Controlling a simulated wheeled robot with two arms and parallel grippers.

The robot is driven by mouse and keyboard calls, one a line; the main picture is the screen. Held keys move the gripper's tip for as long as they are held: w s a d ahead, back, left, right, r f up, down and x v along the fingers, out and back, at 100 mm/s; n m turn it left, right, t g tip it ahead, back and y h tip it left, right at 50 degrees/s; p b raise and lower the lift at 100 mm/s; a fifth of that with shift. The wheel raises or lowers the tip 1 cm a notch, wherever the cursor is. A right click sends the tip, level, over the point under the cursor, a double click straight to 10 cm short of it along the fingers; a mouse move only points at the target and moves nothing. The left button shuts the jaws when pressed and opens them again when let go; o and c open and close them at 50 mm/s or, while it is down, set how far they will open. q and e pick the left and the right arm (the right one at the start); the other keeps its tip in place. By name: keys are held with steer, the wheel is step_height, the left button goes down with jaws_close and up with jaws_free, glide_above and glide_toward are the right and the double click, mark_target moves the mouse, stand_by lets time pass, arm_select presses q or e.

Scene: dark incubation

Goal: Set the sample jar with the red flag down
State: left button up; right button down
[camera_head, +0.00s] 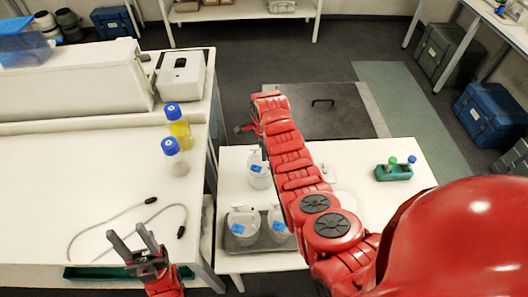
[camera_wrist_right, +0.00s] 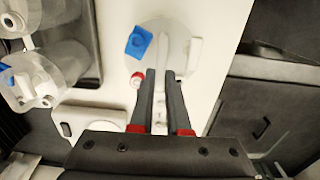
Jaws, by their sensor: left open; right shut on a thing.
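The sample jar with the red flag is a clear jar with a blue label (camera_wrist_right: 138,42); its small red flag (camera_wrist_right: 137,80) shows beside my fingers in the right wrist view. My right gripper (camera_wrist_right: 160,75) is shut on this jar near its top. In the head view the jar (camera_head: 258,178) is over the middle table's far left part, partly hidden by my red right arm. I cannot tell whether its base touches the table. My left gripper (camera_head: 133,240) is open and empty over the left bench's front part.
A grey tray (camera_head: 233,244) holds similar jars with blue labels (camera_head: 240,222). A green rack (camera_head: 393,174) with small capped tubes stands at the right of the table (camera_head: 235,262). Blue-capped bottles (camera_head: 174,160) and a looped cable (camera_head: 115,215) are on the left bench.

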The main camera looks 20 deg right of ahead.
steer(key=c, duration=0.9)
jaws_free()
